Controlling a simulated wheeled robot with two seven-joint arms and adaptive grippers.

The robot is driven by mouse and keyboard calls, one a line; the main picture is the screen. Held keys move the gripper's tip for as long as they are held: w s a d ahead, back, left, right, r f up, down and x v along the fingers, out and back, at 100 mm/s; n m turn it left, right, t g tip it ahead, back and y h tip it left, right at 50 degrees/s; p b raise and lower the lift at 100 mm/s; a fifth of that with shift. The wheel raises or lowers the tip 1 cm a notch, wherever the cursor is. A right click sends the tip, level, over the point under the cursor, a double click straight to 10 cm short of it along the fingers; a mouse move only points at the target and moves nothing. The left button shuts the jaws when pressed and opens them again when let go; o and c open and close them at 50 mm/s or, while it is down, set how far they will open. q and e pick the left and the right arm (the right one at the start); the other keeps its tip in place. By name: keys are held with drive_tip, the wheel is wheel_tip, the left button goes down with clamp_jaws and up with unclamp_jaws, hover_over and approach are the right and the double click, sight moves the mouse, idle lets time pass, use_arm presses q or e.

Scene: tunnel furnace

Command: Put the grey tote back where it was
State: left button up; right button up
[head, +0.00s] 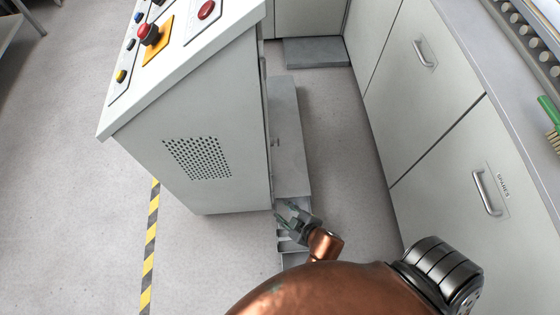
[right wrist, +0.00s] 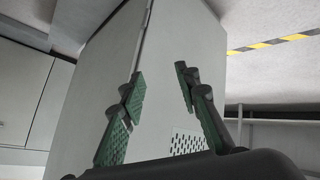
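My right gripper (head: 286,212) is low beside the lower corner of the console, near the floor. In the right wrist view my right gripper (right wrist: 158,80) has its two green-padded fingers apart, with nothing between them and the console behind. A light grey ribbed object (head: 291,243), possibly the grey tote, shows in part just below the gripper in the head view. My gripper and arm hide some of it, and I cannot tell whether they touch. My left gripper is not in view.
The control console (head: 215,130) with its red button stands left of my right gripper. A flat grey slab (head: 288,130) lies along its right side. Cabinets (head: 430,110) with handles line the right. Striped yellow-black tape (head: 152,240) marks the open floor at left.

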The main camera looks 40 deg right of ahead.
drive_tip(key=s+d+f+m+g, duration=0.2)
drive_tip(key=s+g, duration=0.1)
drive_tip(key=s, duration=0.6)
drive_tip(key=s+d+f+m+g, duration=0.1)
drive_tip(key=s+d+f+g, duration=0.1)
drive_tip(key=s, duration=0.7)
drive_tip(key=s+d+f+m+g, duration=0.2)
drive_tip(key=s+d+g, duration=0.1)
drive_tip(key=s, duration=0.7)
drive_tip(key=shift+d+f+m+g, duration=0.3)
drive_tip(key=shift+g, duration=0.4)
